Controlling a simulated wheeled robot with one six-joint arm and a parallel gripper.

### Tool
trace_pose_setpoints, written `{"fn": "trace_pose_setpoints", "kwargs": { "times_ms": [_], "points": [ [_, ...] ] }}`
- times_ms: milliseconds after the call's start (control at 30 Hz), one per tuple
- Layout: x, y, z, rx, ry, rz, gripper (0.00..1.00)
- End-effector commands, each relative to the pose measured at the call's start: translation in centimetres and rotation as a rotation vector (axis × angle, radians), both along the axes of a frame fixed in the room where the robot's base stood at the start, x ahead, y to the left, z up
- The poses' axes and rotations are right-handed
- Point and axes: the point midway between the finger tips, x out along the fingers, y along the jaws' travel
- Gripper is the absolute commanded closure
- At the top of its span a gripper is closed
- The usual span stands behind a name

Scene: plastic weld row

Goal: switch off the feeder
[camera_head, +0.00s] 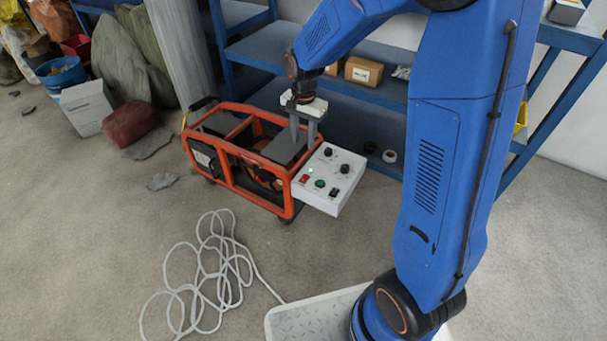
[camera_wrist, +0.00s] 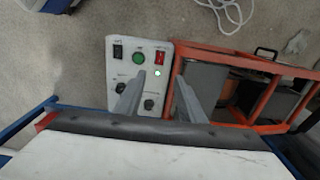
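The feeder (camera_head: 243,193) is an orange-framed machine on the floor with a white control panel (camera_head: 335,200) at its right end. The panel carries a red switch (camera_head: 304,178), a green button (camera_head: 320,183), a black switch (camera_head: 333,192), two black knobs and a small lamp (camera_head: 310,170) lit green. In the wrist view the red switch (camera_wrist: 159,55), green button (camera_wrist: 138,58), black switch (camera_wrist: 118,51) and lit lamp (camera_wrist: 157,72) are all visible. My gripper (camera_head: 303,138) is open and empty above the panel's edge nearest the frame. Its fingers (camera_wrist: 161,77) overlap part of the panel in the wrist view; contact cannot be told.
A blue shelf rack (camera_head: 265,45) with boxes stands behind the feeder. A white coiled cable (camera_head: 212,270) lies on the floor in front. A red bag (camera_head: 130,122), a white box (camera_head: 88,107) and a blue bucket (camera_head: 61,74) sit at the left.

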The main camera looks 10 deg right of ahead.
Motion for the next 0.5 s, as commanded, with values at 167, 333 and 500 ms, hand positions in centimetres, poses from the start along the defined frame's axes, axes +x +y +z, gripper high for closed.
{"fn": "trace_pose_setpoints", "kwargs": {
  "times_ms": [167, 333, 500],
  "points": [
    [0.1, 0.0, -1.3, -0.001, 0.004, -0.003, 0.64],
    [0.0, 0.0, -3.9, -0.001, 0.006, -0.002, 0.64],
    [-0.1, 0.0, -7.0, -0.001, 0.006, -0.002, 0.64]
  ]
}}
